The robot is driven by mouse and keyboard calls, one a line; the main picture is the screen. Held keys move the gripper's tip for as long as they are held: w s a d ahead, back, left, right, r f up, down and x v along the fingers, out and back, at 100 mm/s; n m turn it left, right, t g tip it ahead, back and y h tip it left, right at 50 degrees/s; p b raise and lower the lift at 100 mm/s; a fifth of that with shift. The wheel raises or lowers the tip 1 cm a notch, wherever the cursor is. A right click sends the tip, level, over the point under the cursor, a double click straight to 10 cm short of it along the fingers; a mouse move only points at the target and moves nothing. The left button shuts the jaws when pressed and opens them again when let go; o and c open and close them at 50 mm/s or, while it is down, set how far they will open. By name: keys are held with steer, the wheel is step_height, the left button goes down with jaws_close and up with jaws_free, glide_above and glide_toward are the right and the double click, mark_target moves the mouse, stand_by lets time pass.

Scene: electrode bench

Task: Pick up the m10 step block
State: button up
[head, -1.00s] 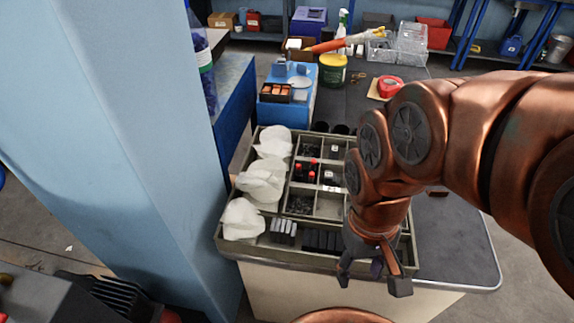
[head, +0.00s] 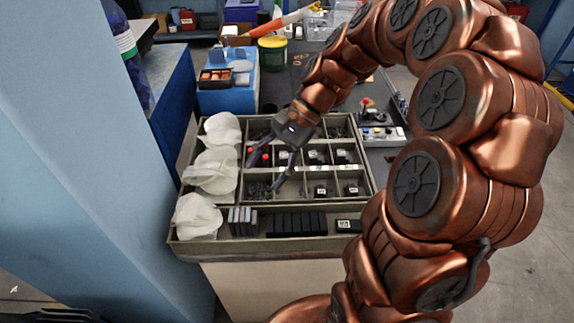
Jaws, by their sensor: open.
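The compartment tray (head: 360,190) stands on the bench, below and around my gripper. Several small black blocks with white labels lie in its right compartments, among them one labelled block (head: 320,190), another labelled block (head: 351,189) and one in the front row (head: 345,225). The labels are too small to read, so I cannot tell which is the m10 step block. My gripper (head: 265,174) is open, with its fingers pointing down over the tray's middle-left compartments. I see nothing between the fingers. My gripper and arm hide part of the compartments behind.
White cloth-like pieces (head: 214,170) fill the tray's left side. Grey plates (head: 242,220) and black bars (head: 296,223) fill the front row. Red-topped parts (head: 257,157) sit by the fingers. A device with a red knob (head: 378,125) stands to the tray's right.

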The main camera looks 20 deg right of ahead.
steer(key=w+d+f+m+t+y+b, duration=0.3)
steer(key=w+d+f+m, duration=0.15)
steer(key=w+d, duration=0.35)
steer(key=m+t+y+b, duration=0.1)
steer(key=m+t+b, duration=0.15)
steer(key=m, duration=0.45)
glide_toward(287, 154)
steer(key=shift+s+a+n+t+p, duration=0.25)
steer(key=shift+a+t+p, duration=0.1)
steer(key=shift+a+p, duration=0.1)
steer(key=shift+w, duration=0.1)
steer(key=shift+x, duration=1.1)
steer(key=shift+f+x, duration=0.25)
steer(key=shift+x, duration=2.4)
steer(key=shift+d, duration=0.1)
jaws_close()
